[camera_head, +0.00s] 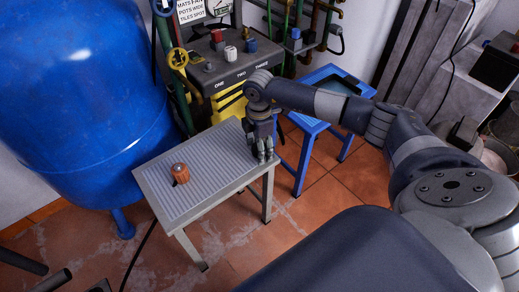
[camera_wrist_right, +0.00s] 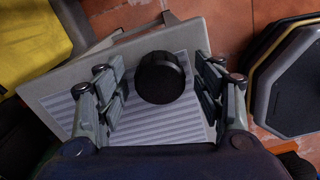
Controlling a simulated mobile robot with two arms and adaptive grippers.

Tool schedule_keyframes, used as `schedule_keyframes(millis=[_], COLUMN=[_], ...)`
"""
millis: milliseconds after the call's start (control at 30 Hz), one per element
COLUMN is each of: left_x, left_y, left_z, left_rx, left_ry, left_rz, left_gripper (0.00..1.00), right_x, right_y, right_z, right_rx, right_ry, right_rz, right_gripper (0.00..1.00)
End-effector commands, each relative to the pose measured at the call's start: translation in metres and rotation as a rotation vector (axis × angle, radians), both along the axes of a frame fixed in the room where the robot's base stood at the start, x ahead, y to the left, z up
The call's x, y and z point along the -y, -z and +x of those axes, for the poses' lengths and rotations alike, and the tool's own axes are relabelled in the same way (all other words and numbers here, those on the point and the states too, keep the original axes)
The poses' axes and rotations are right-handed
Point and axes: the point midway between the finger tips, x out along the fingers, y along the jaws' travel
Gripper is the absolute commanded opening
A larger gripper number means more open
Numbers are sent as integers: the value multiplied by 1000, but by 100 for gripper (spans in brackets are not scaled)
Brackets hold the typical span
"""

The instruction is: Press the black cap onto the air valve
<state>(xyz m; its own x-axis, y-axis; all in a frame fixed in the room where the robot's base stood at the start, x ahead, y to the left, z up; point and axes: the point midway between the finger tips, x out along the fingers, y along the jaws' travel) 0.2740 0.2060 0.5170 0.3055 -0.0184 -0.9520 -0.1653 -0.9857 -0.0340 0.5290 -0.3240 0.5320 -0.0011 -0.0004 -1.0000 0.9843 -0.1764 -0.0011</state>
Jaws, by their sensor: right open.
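The black cap (camera_wrist_right: 160,77) is a round, dark piece over the ribbed grey top of the small table (camera_head: 160,205), seen from above in the right wrist view. My right gripper (camera_head: 264,155) is over the table's right end, pointing down. In the wrist view its open fingers (camera_wrist_right: 162,92) stand on both sides of the cap, with gaps left and right. The cap cannot be made out in the head view, near the gripper. I cannot tell for sure which part is the air valve. My left gripper is not in view.
A reddish-brown ribbed piece (camera_head: 180,172) stands on the table's left part. Behind is a grey panel (camera_head: 235,68) marked ONE, TWO, THREE, with red, white and blue knobs. A blue tank (camera_head: 75,90) is at left, a blue table (camera_head: 305,122) behind right.

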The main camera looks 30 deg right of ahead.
Motion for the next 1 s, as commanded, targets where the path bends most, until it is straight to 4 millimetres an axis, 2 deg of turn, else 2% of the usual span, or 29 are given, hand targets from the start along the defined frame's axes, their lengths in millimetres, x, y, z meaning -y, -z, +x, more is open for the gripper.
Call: schedule_keyframes(millis=[67,200,267,667,833,967,1000], left_x=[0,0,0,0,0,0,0], left_y=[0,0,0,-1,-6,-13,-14], left_z=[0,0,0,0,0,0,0], left_rx=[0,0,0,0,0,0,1], left_ry=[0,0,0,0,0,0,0], left_rz=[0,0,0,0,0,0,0], left_gripper=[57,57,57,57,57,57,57], right_x=[0,0,0,0,0,0,-3], right_y=[-1,-1,-1,-4,-18,-39,-39], right_z=[0,0,0,0,1,1,-4], right_rx=[0,1,1,1,3,4,-1], right_ry=[0,0,0,0,0,-1,-3], right_rz=[0,1,1,1,0,0,0], right_gripper=[62,31,19,18,18,18,18])
